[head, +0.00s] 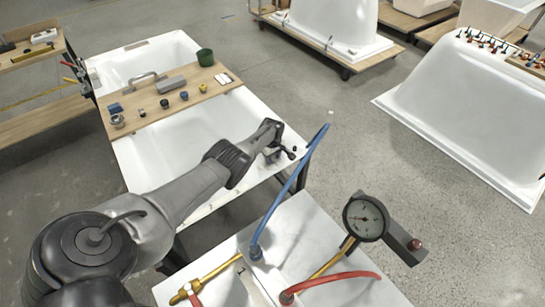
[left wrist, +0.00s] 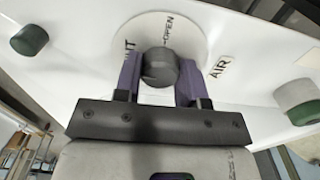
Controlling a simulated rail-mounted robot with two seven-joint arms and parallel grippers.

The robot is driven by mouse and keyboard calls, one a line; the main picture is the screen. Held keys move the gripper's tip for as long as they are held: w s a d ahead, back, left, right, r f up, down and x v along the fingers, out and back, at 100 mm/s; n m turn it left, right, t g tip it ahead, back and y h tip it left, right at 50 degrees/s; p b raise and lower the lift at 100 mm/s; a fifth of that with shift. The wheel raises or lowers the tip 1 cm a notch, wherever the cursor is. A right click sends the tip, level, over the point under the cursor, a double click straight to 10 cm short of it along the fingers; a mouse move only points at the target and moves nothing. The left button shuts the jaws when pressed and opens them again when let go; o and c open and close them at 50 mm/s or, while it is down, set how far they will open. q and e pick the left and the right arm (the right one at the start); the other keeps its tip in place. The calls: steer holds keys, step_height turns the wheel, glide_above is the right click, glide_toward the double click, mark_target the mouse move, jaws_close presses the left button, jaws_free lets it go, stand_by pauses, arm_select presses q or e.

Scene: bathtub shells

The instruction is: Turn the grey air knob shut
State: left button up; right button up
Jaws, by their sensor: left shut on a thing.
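The grey air knob (left wrist: 160,67) sits on a round white dial plate (left wrist: 200,35) in the left wrist view. The plate reads OPEN above the knob, and a partly hidden word ending in UT stands at its left. An AIR label (left wrist: 219,66) is to the right. My left gripper (left wrist: 160,80) has one finger on each side of the knob and is shut on it. In the head view, my left gripper (head: 274,142) is at the right end of the near white tub (head: 180,150), where the knob is hard to make out. My right gripper is not in view.
A dark knob (left wrist: 29,40) and a grey-green knob (left wrist: 297,97) flank the dial. A white stand (head: 215,285) with a pressure gauge (head: 366,217), blue hose (head: 290,185) and red hose (head: 335,279) is close by. A wooden board (head: 150,98) with small parts spans the tub.

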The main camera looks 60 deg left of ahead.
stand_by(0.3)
arm_select(q)
steer(key=o, duration=0.9)
steer(key=shift+r, duration=0.1)
steer(key=shift+r+p, duration=5.25)
steer(key=shift+r, duration=1.55)
